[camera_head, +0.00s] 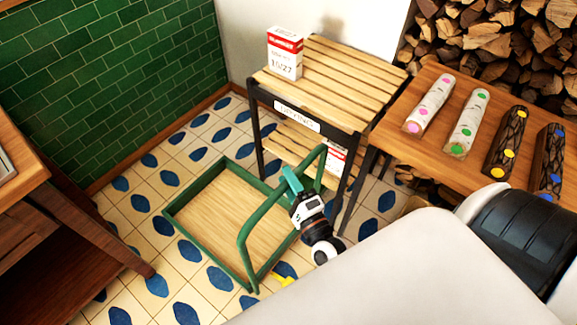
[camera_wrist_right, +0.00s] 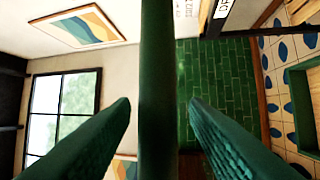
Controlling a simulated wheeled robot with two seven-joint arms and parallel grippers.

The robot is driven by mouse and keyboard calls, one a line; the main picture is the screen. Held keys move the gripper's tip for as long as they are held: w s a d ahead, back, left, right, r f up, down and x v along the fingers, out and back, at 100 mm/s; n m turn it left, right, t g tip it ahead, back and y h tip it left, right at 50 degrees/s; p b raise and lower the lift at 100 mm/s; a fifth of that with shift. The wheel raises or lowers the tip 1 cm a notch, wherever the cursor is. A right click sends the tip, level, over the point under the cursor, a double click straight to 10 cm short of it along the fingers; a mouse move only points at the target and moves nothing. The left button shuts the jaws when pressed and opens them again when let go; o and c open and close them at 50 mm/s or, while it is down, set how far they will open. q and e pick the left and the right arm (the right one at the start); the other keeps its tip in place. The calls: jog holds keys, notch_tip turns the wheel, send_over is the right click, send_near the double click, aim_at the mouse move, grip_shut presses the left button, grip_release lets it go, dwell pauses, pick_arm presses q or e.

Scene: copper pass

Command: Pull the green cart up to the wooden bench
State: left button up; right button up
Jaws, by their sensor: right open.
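The green cart (camera_head: 208,252) stands on the tiled floor, a low green frame around a bare wooden bed, with a tall green hoop handle (camera_head: 262,214) at its right side. My right gripper (camera_head: 291,181) is at the upper bar of the handle. In the right wrist view, the open fingers of the gripper (camera_wrist_right: 160,105) lie on either side of the handle bar (camera_wrist_right: 159,50), with gaps showing. A wooden bench (camera_head: 35,205) stands at the left; another wooden bench-like table (camera_head: 392,138) is at the right. My left gripper is out of view.
A slatted wooden shelf stand (camera_head: 335,85) is close behind the cart, with a white and red box (camera_head: 285,53) on top. Several decorated logs, including a green-dotted one (camera_head: 467,120), lie on the right table. Tiled floor between the cart and left bench is clear.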

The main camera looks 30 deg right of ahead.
jog(key=s+f+b, duration=0.2)
jog(key=s, duration=1)
jog(key=shift+a, duration=0.3)
jog(key=shift+w+f, duration=0.1)
